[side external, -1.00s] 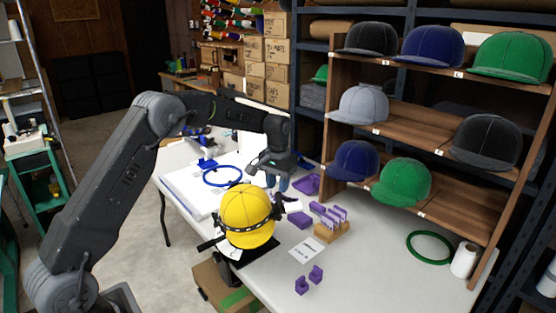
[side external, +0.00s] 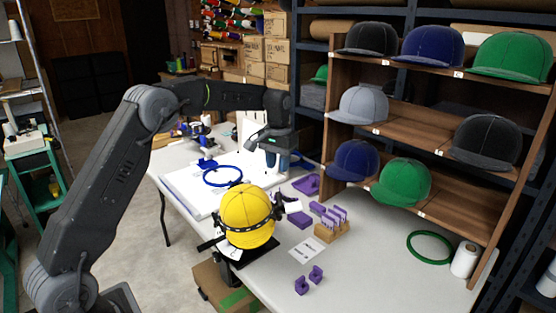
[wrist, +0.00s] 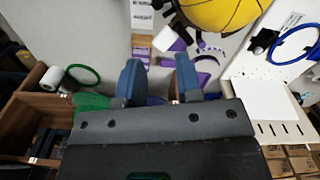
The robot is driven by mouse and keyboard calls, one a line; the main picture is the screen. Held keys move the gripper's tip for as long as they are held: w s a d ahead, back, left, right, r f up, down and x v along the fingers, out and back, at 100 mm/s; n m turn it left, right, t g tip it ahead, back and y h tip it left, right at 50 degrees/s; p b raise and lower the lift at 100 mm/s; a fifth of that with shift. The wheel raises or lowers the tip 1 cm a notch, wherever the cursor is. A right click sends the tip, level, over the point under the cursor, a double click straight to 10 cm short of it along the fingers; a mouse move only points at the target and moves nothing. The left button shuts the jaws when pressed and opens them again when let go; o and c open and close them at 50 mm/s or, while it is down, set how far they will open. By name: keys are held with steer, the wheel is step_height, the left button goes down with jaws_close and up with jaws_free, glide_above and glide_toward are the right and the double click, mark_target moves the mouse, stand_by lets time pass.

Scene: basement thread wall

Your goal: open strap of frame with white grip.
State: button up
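A yellow cap (side external: 247,214) sits on the black frame at the table's near edge, with a dark strap (side external: 249,225) around its lower part. The white grip (side external: 293,207) sticks out to the right of the cap. In the wrist view the cap (wrist: 215,10) is at the top, cut off, and the white grip (wrist: 165,38) lies just left of it. My gripper (side external: 277,160) is above the table, behind and above the grip, apart from it. Its two blue fingers (wrist: 160,80) are spread with nothing between them. I cannot tell whether the strap is fastened.
A blue hoop (side external: 222,176) lies behind the cap. A wooden block with purple clips (side external: 330,224), purple pieces (side external: 309,281) and a white card (side external: 307,250) lie right of it. A cap shelf (side external: 460,205) stands at the right. A green hoop (side external: 430,247) and white spool (side external: 464,260) lie before it.

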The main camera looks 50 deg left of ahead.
steer(key=shift+r, duration=0.45)
